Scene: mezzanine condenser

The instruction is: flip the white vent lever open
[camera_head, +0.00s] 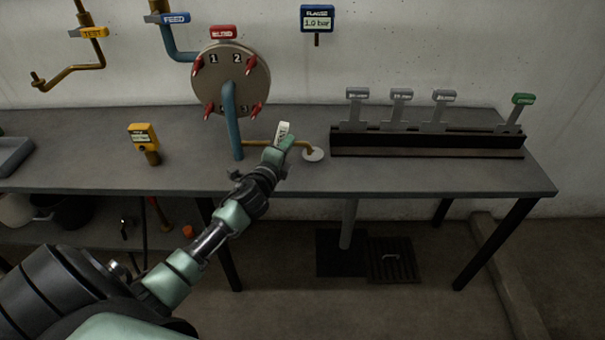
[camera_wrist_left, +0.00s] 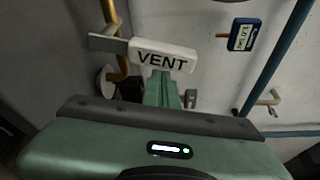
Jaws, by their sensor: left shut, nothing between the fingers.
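In the left wrist view the shut fingers (camera_wrist_left: 162,88) point at the handle's lower edge. My right gripper is not in view.
The grey bench (camera_head: 400,177) carries a black rack (camera_head: 425,143) with several levers on the right and a yellow gauge (camera_head: 144,138) on the left. A round plate (camera_head: 230,80) with red clamps stands behind the brass pipe (camera_head: 262,143). The bench's front right is clear.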

